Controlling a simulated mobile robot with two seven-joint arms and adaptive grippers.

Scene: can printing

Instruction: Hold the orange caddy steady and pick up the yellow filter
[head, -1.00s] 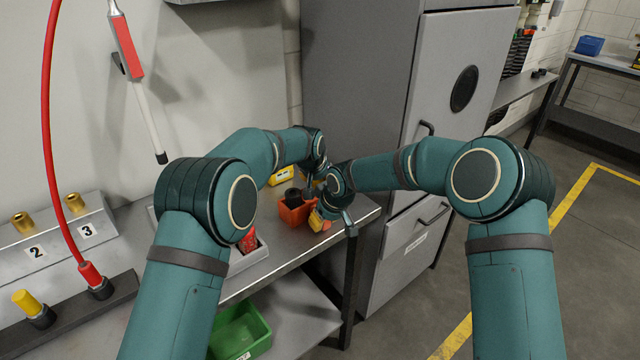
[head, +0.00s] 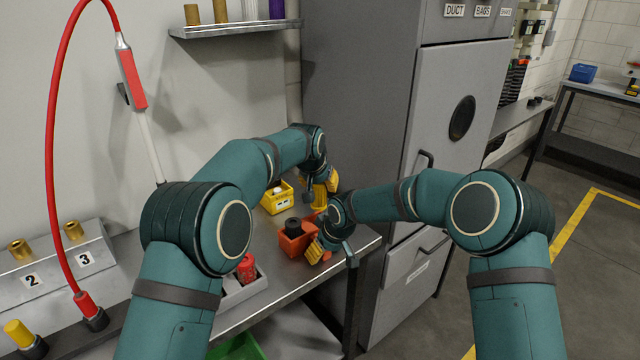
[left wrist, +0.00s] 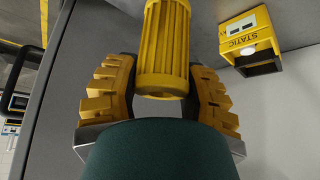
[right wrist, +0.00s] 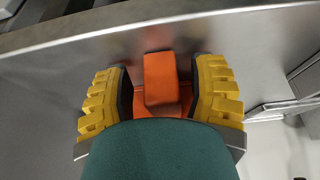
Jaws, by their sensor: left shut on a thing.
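The yellow filter (head: 320,196) is a ribbed cylinder. My left gripper (head: 326,182) is shut on it and holds it upright above the table near the grey cabinet; the left wrist view shows the filter (left wrist: 163,50) between both fingers. The orange caddy (head: 291,244) stands on the table near its right end, with a black round part in it. My right gripper (head: 318,248) is at the caddy's right side. In the right wrist view an orange block of the caddy (right wrist: 161,80) lies between its fingers; contact with the pads is unclear.
A yellow box marked STATIC (left wrist: 245,40) stands on the table behind the caddy. A grey tray with a red part (head: 246,268) is left of the caddy. The tall grey cabinet (head: 390,150) closes off the right end of the table. A shelf (head: 235,28) hangs above.

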